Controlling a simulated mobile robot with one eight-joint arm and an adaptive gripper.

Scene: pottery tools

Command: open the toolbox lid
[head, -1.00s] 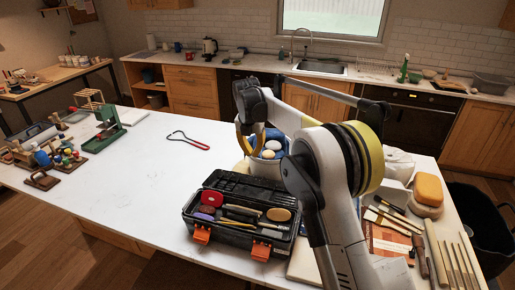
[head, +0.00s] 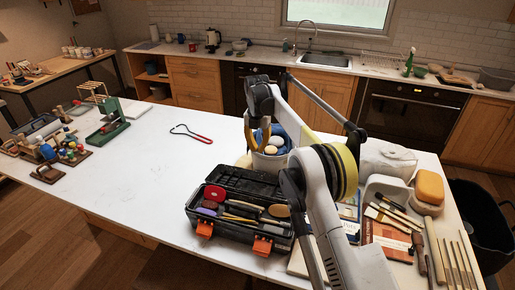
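The black toolbox (head: 232,237) stands on the white table, left of my arm. Its dark lid (head: 250,182) stands open at the back, and the inside shows. Two orange latches (head: 262,246) are on the front. Inside lie a red round piece (head: 214,193), a tan oval piece (head: 279,210) and several long tools. My gripper (head: 258,148), with yellow curved fingers, hangs beyond the lid, in front of a pale bucket. The fingertips are small and partly lost against the bucket, so their opening is unclear. I see nothing held.
The bucket (head: 268,163) holds blue and pale items behind the toolbox. A red-handled wire loop (head: 192,133) lies further left. Books, sticks and an orange sponge (head: 429,187) crowd the table's right side. The table is clear left of the toolbox.

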